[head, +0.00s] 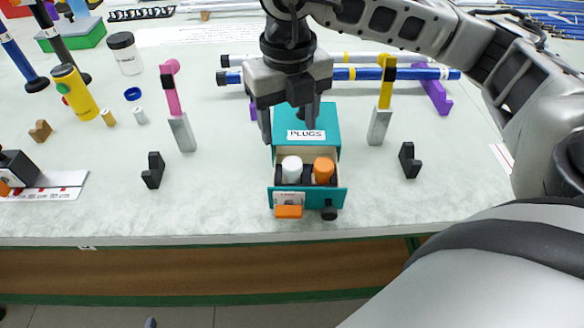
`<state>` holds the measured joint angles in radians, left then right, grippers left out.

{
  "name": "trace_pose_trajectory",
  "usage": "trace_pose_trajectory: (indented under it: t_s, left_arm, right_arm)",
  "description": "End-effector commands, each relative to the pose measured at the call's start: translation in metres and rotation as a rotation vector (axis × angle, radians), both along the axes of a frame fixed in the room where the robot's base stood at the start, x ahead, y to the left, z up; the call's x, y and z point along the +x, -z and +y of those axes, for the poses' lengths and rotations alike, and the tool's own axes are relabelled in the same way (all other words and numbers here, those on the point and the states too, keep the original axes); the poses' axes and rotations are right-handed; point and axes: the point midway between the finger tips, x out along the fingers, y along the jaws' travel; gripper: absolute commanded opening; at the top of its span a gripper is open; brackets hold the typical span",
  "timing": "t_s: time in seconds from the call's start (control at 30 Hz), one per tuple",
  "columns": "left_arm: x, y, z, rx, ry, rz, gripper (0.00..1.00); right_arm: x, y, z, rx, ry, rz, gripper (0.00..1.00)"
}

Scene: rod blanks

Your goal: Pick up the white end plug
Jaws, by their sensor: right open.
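A white end plug (292,168) stands in the pulled-out drawer of a teal box (318,118) labelled PLUGS. An orange plug (323,170) stands to its right in the same drawer (338,197). My right gripper (290,138) points down above the box, its two fingers apart and empty. Its fingertips appear above and behind the white plug in the picture, apart from it. One finger shows left of the box and the other over the box's label side. My left gripper is not in view.
Black V-shaped holders (153,170) stand left and right of the box. A pink clamp (172,88) and a yellow clamp (386,82) stand on grey blocks. A blue rod (420,73) lies behind the box. A yellow bottle (75,92) stands at left. The table front is mostly clear.

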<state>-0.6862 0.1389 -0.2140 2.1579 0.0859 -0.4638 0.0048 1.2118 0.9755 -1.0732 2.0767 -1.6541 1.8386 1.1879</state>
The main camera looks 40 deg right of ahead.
Motion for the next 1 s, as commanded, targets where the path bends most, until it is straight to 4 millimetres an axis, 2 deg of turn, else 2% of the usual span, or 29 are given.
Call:
trace_pose_trajectory:
  t_s: [0.1, 0.37, 0.6, 0.7, 0.93, 1.0]
  left_arm:
    - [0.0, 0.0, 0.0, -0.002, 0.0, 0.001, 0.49]
    - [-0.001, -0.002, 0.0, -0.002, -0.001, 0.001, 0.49]
    - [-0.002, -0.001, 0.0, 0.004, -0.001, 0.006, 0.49]
    - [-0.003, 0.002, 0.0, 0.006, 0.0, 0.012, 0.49]
    - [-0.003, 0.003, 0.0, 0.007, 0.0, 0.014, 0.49]
    - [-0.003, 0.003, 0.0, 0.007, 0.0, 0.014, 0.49]
  right_arm:
    - [-0.001, 0.018, 0.0, -0.001, -0.001, 0.003, 0.58]
    - [-0.002, 0.037, -0.001, 0.0, -0.001, 0.002, 0.58]
    - [-0.005, 0.072, -0.003, 0.001, -0.002, 0.003, 0.58]
    - [-0.004, 0.078, -0.003, 0.002, -0.002, 0.001, 0.58]
    - [-0.004, 0.079, -0.003, 0.002, -0.002, 0.0, 0.58]
    - [-0.004, 0.079, -0.003, 0.002, -0.002, 0.0, 0.39]
